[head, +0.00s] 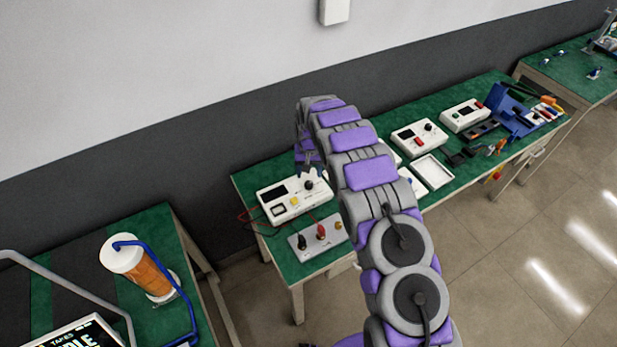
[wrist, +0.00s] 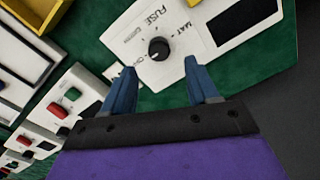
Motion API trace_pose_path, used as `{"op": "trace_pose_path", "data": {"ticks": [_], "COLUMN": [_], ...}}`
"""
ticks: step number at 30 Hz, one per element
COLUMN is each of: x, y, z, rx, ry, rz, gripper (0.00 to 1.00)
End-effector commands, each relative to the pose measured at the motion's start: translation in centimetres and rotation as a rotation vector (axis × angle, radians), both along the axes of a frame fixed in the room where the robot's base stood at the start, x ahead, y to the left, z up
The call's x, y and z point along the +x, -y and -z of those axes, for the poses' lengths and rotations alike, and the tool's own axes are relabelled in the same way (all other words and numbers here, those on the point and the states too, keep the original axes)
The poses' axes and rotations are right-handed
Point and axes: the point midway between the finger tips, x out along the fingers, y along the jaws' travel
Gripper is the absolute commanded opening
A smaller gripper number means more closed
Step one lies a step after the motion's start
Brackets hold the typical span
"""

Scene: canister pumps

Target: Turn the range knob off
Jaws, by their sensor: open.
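A white meter box (head: 285,212) with a dark screen stands at the left end of the green bench. It also shows in the wrist view (wrist: 185,15), with the printed word "FUSE" beside its round black knob (wrist: 159,49). The same knob shows in the head view (head: 309,185), just below my gripper (head: 309,171). In the wrist view my gripper (wrist: 160,66) is open, its two blue fingers apart and pointing at the box. The knob appears roughly between and just beyond the fingertips. I cannot tell whether they touch it. No "range" label is readable.
A grey terminal panel (head: 319,237) with black, red and yellow posts lies in front of the box, with leads at its left. More white instruments (head: 419,137), a white tray (head: 433,171) and a blue holder (head: 510,112) stand to the right. The dark wall is close behind.

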Motion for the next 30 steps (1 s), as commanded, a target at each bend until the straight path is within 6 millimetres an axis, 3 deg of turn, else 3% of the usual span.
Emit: {"op": "trace_pose_path", "data": {"ticks": [9, 15, 30], "x": [0.2, 0.2, 0.2], "y": [0.0, 0.0, 0.0], "z": [-7.5, -10.8, -11.7], "rx": [0.002, 0.001, 0.000], "ry": [0.004, 0.002, 0.000], "rz": [0.000, -0.001, -0.001], "gripper": [0.59, 0.59, 0.59]}}
